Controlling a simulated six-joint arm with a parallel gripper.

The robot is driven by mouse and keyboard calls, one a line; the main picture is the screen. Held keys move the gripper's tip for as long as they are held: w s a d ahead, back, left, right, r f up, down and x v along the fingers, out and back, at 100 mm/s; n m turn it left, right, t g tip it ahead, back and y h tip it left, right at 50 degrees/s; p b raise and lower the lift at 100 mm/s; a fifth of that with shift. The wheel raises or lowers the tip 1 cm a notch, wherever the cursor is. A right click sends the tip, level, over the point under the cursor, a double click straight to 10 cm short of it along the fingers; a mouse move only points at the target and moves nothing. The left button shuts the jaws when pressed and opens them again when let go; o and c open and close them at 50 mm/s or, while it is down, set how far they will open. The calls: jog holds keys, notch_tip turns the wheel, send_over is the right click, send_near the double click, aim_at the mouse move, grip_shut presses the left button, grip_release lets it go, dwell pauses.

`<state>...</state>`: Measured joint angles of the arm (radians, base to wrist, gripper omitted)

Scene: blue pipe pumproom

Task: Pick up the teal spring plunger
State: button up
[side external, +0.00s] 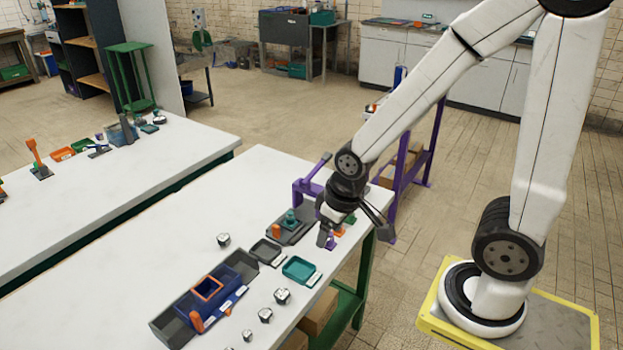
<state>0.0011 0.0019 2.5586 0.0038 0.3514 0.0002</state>
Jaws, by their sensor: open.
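A small teal upright piece (291,217), which looks like the teal spring plunger, stands on a dark grey tray (300,236) near the table's far right edge. An orange piece (276,231) stands beside it on the tray. My gripper (355,240) is open, its fingers spread wide, to the right of the teal piece and apart from it. One finger is over the table by the tray; the other reaches beyond the table's right edge. I see nothing held between the fingers.
Small purple (330,242) and orange (339,232) pieces lie close to the left finger. A purple clamp-like fixture (308,186) stands behind the tray. A teal tray (299,269), a grey-and-blue bin (205,300) and several small metallic blocks lie nearer. The table's left part is clear.

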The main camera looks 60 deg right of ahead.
jog(key=f+m+g, duration=0.1)
jog(key=f+m, duration=0.1)
jog(key=m, duration=0.1)
jog(key=m+t+y, duration=0.6)
jog(key=m+t, duration=0.5)
jog(key=m, duration=1.7)
send_near(290, 213)
jog(key=shift+w+a+f, duration=0.1)
jog(key=shift+w+f, duration=0.1)
jog(key=shift+w, duration=0.4)
jog(key=shift+w+a+f, duration=0.1)
jog(key=shift+w+f, duration=0.15)
jog(key=shift+w, duration=0.35)
jog(key=shift+g, duration=0.3)
jog(key=shift+x, duration=3.95)
jog(key=shift+a, duration=0.15)
jog(key=shift+s, duration=0.1)
grip_shut()
